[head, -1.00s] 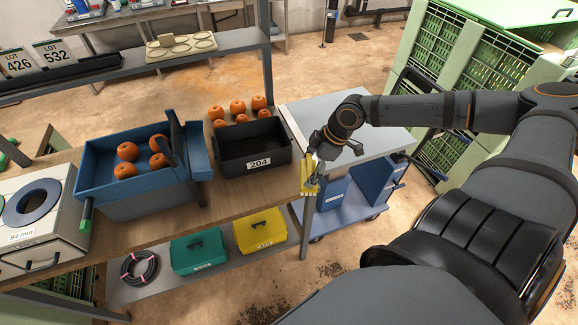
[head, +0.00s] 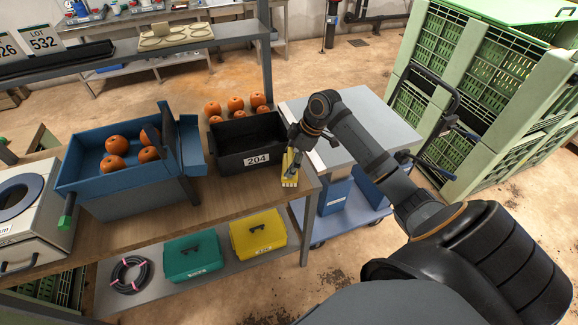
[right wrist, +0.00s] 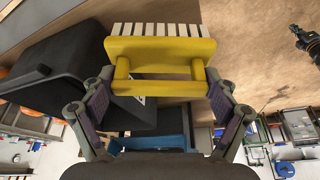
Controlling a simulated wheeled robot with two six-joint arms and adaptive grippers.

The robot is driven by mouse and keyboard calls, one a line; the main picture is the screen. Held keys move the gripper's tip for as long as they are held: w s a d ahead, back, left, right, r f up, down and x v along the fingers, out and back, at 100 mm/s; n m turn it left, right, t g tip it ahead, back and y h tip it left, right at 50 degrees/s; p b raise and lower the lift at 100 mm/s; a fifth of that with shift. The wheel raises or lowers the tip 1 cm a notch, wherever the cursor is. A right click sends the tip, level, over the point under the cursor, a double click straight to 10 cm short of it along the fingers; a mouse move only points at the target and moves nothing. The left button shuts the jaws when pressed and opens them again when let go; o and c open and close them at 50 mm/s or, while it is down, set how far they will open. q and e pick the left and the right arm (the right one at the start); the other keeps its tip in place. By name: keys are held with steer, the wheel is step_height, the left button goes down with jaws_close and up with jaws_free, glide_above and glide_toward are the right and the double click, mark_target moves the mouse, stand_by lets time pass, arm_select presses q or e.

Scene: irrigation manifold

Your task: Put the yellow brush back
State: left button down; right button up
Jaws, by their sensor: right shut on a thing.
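The yellow brush (head: 290,170) is in my right gripper (head: 295,153), at the right end of the wooden bench (head: 230,199), just in front of the right corner of the black crate labelled 204 (head: 226,151). In the right wrist view the yellow brush (right wrist: 160,50) lies crosswise between the fingers of the right gripper (right wrist: 160,80), which is shut on its handle. Its pale bristles face away from the palm. I cannot tell whether the bristles touch the bench. My left gripper is not in view.
A blue bin (head: 85,180) with orange fruits stands left of the black crate, and several more fruits lie behind the crate. A green case (head: 193,258) and a yellow case (head: 258,236) lie on the lower shelf. A cart (head: 375,115) stands to the right.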

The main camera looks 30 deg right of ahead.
steer(key=shift+w+f+p, duration=0.2)
steer(key=shift+f+p, duration=0.5)
steer(key=shift+f, duration=1.2)
steer(key=o, duration=0.9)
steer(key=shift+f, duration=0.1)
steer(key=b+v, duration=0.2)
steer(key=v, duration=1)
